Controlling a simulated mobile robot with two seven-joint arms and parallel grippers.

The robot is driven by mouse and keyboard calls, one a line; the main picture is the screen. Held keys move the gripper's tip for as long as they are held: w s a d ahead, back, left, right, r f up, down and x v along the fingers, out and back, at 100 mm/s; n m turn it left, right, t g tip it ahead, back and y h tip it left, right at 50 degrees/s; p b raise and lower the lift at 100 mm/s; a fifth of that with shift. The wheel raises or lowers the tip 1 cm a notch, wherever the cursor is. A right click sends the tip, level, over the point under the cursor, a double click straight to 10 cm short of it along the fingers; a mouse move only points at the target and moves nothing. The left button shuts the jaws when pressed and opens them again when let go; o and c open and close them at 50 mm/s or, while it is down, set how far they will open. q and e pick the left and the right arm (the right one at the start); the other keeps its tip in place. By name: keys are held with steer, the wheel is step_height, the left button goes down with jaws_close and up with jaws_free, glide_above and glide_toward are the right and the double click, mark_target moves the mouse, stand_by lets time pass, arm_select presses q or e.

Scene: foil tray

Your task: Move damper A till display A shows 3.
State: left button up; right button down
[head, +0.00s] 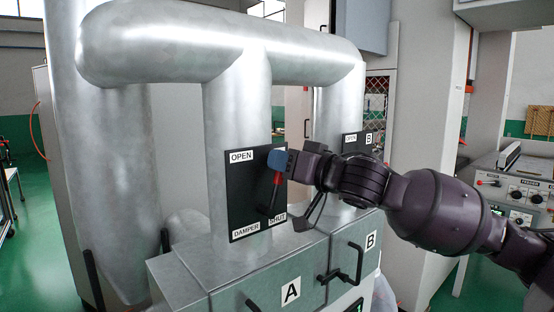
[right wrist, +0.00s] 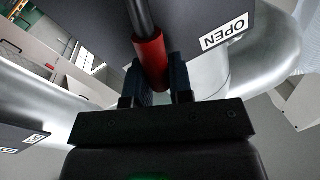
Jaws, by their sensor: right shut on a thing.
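Damper A's black plate (head: 240,190) is on the near vertical duct, marked OPEN at the top, SHUT at lower right and DAMPER at lower left. Its lever, a black rod with a red grip (head: 276,178), stands steeply, its upper end leaning slightly right. My right gripper (head: 277,160) is shut on the red grip near its upper end. In the right wrist view, the red grip (right wrist: 150,62) sits between the dark fingers (right wrist: 162,85). I cannot make out display A or any reading on it. My left gripper is out of view.
Damper B's plate (head: 358,142) is farther right, partly behind my right arm. The grey housing below has doors marked A (head: 290,291) and B (head: 370,240) with black handles (head: 345,268). A control panel (head: 520,190) with knobs stands at the right.

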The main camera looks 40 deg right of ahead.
steer(key=shift+d+f+m, duration=0.15)
steer(key=shift+d+m, duration=0.1)
steer(key=shift+m, duration=0.05)
steer(key=c, duration=1)
jaws_free()
steer(key=shift+b+v, duration=0.4)
steer(key=shift+v, duration=5)
